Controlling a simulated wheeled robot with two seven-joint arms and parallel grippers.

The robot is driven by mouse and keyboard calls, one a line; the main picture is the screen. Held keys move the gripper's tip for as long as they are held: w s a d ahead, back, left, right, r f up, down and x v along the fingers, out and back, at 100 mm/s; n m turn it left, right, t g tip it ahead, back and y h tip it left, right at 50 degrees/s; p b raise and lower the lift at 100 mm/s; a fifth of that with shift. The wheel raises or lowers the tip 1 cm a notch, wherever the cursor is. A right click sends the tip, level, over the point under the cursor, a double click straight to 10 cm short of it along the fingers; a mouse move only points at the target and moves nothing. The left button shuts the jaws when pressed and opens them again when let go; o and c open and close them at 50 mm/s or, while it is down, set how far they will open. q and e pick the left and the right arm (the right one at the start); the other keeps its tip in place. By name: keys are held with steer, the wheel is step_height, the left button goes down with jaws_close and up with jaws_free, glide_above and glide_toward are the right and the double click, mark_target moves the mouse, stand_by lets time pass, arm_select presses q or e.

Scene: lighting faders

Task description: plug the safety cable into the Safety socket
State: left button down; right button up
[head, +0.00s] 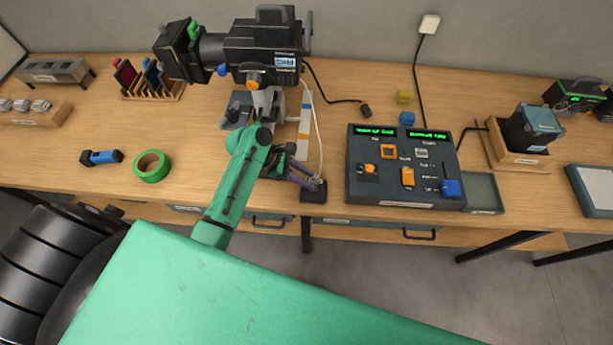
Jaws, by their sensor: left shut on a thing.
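My left gripper (312,183) reaches in on a green arm and points right, just above the bench's front edge. It is shut at the lower end of a thin white cable (320,140), which curves down from beside the stage light. The held end is mostly hidden by the fingers. A dark block (313,195) sits directly below the fingertips; I cannot tell if they touch. A dark control console (360,190) stands to the right, with orange and pale square fittings on top. Its small labels are unreadable, so I cannot tell which fitting is the Safety socket. My right gripper is not in view.
A stage light (262,42) stands behind my arm. Its black cable ends in a loose plug (365,111). Green tape (151,166) and a blue-black tool (101,157) lie left. A grey-green tray (484,193) adjoins the console. The bench (210,110) is clear between tape and arm.

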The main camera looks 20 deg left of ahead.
arm_select(q)
steer(key=c, duration=0.5)
jaws_free()
steer(key=b+v, duration=0.1)
steer(key=v, duration=1.3)
steer(key=shift+a+r+b, duration=0.2)
steer(key=shift+b, duration=0.15)
